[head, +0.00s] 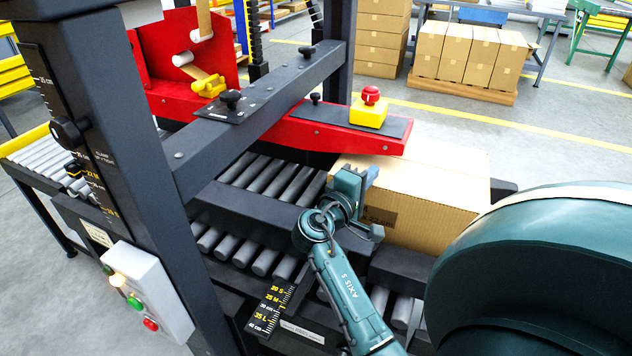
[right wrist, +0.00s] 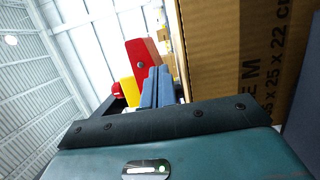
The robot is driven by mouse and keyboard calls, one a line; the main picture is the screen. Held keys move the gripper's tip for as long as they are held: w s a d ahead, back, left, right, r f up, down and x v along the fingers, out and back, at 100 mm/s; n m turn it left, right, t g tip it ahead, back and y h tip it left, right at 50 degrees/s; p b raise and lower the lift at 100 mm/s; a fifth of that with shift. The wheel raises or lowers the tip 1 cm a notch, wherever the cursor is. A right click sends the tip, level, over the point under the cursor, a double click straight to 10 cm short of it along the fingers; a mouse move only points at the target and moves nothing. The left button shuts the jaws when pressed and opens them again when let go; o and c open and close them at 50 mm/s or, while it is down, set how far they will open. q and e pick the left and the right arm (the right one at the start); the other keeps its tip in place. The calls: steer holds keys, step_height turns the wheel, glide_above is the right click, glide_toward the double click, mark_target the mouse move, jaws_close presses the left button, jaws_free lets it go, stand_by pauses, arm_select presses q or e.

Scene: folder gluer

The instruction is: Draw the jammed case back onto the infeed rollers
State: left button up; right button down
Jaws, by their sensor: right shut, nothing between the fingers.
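The brown cardboard case (head: 445,205) sits at the right side of the machine, with its left end beside and partly below the red head arm (head: 330,135). It looks upright. My right gripper (head: 370,176) is shut and empty, beside the near left part of the case; whether it touches is unclear. In the right wrist view the shut blue fingers (right wrist: 157,88) show beside the printed case wall (right wrist: 235,60). Grey rollers (head: 268,180) show left of the case, and more lie below my right forearm. My left gripper is not in view.
A dark post (head: 110,110) and crossbar (head: 260,110) frame the machine. A yellow box with a red button (head: 369,108) sits on the red arm above the case. A white control box (head: 148,295) hangs at lower left. Stacked cartons (head: 470,55) stand far behind.

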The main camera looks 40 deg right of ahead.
steer(key=w+a+b, duration=0.1)
steer(key=w+a, duration=0.5)
steer(key=w, duration=0.6)
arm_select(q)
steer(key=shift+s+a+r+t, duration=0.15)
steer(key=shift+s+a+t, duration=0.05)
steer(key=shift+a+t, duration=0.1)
arm_select(e)
steer(key=f, duration=0.1)
steer(key=s+f, duration=0.1)
steer(key=f, duration=0.3)
steer(key=shift+s+d, duration=0.25)
